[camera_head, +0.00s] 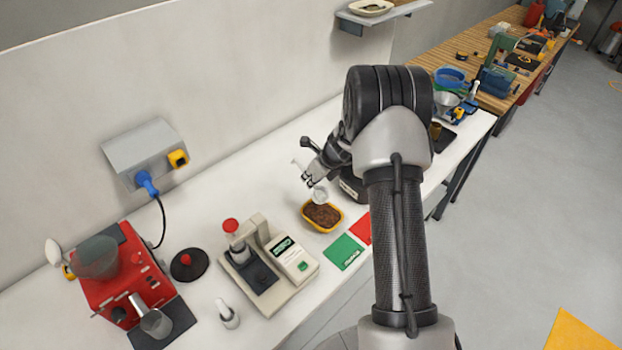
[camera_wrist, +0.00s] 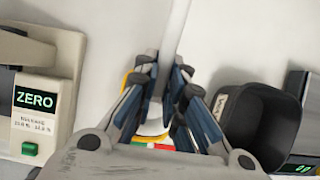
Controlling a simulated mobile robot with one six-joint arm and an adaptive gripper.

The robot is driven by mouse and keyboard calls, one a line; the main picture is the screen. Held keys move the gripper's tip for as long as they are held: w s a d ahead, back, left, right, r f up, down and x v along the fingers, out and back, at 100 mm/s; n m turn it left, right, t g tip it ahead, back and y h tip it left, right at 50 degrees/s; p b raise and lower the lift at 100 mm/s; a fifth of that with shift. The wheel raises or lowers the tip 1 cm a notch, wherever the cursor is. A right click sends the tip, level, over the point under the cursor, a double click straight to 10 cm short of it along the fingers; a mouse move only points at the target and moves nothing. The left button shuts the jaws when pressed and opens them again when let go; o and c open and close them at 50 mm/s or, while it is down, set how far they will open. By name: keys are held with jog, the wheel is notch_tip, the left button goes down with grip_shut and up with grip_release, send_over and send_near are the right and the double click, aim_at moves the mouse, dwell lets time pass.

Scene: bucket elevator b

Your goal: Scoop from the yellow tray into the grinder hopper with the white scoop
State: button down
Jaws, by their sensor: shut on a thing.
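The yellow tray (camera_head: 341,222) holds brown grounds or beans and stands on the white bench. My gripper (camera_head: 311,179) is just above and behind it, shut on the white scoop (camera_head: 320,196). The scoop's bowl hangs over the tray's back part; I cannot tell if it touches the contents or holds any. In the wrist view the fingers (camera_wrist: 160,105) close on the scoop's pale handle (camera_wrist: 177,30), and they hide most of the tray. The red grinder (camera_head: 147,279) stands at the lower left with its dark, see-through hopper (camera_head: 96,257) on top.
A beige meter (camera_head: 292,262) stands between tray and grinder; its display reads ZERO in the wrist view (camera_wrist: 36,98). A black lid (camera_head: 188,265) and small grey-white object (camera_head: 228,314) lie nearby. Green (camera_head: 345,251) and red cards flank the tray's front. A black container (camera_wrist: 262,120) stands right.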

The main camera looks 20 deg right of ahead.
aim_at(316, 186)
jog(key=shift+s+d+f+b, duration=0.15)
jog(key=shift+s+b, duration=0.15)
jog(key=shift+b, duration=0.2)
jog(key=shift+t, duration=0.6)
jog(key=f+b, duration=0.2)
jog(key=b, duration=0.3)
jog(key=s+f+b, duration=0.1)
jog(key=f+b, duration=0.2)
jog(key=b, duration=0.2)
jog(key=f+b, duration=0.3)
jog(key=b, duration=0.3)
jog(key=shift+s+d+f, duration=0.15)
jog(key=shift+d+f, duration=0.05)
jog(key=shift+f, duration=0.05)
jog(key=shift+s+d+b, duration=0.35)
jog(key=shift+s+b, duration=0.3)
jog(key=shift+s, duration=0.25)
jog(key=shift+r+p, duration=0.5)
jog(key=shift+p, duration=0.1)
jog(key=shift+w+r+p, duration=0.15)
jog(key=shift+p, duration=0.55)
jog(key=shift+r+p, duration=0.1)
jog(key=shift+p, duration=0.25)
